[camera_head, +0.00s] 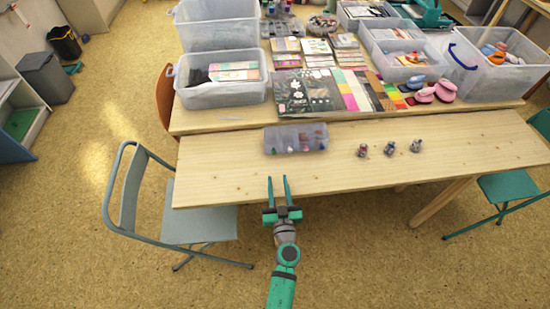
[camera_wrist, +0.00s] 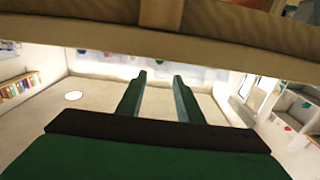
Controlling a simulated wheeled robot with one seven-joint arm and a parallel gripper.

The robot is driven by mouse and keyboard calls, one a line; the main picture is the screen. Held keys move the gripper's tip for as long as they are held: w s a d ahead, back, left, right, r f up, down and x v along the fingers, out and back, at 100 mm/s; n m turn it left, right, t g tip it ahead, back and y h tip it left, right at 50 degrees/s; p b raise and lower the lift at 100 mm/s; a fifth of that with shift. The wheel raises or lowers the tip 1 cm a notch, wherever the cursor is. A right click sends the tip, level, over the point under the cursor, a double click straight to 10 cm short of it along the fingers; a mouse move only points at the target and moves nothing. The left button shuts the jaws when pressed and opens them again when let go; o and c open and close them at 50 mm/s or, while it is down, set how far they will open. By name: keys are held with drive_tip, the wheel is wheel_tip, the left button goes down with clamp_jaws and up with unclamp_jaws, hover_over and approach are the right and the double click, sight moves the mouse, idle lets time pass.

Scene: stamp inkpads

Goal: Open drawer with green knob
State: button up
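A small translucent drawer box (camera_head: 296,138) sits on the near wooden table, with small coloured knobs or contents showing through and along its front. They are too small to tell for sure which is the green knob. No drawer is visibly pulled out. My gripper (camera_head: 278,180) is at the near table edge, in front of the box and apart from it. Its two fingers point toward the box. In the wrist view my gripper (camera_wrist: 160,76) has its fingers spread with nothing between them.
Three small stamp-like items (camera_head: 390,147) stand right of the box on the near table (camera_head: 225,175). Paper sheets (camera_head: 305,92) and clear bins (camera_head: 222,95) fill the table behind. A grey chair (camera_head: 200,212) stands at the left. A wooden edge (camera_wrist: 120,38) crosses the top of the wrist view.

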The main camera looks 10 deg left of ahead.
sight(274, 153)
drive_tip(key=x, duration=1.1)
drive_tip(key=shift+w, duration=0.2)
clamp_jaws()
drive_tip(key=shift+d, duration=0.1)
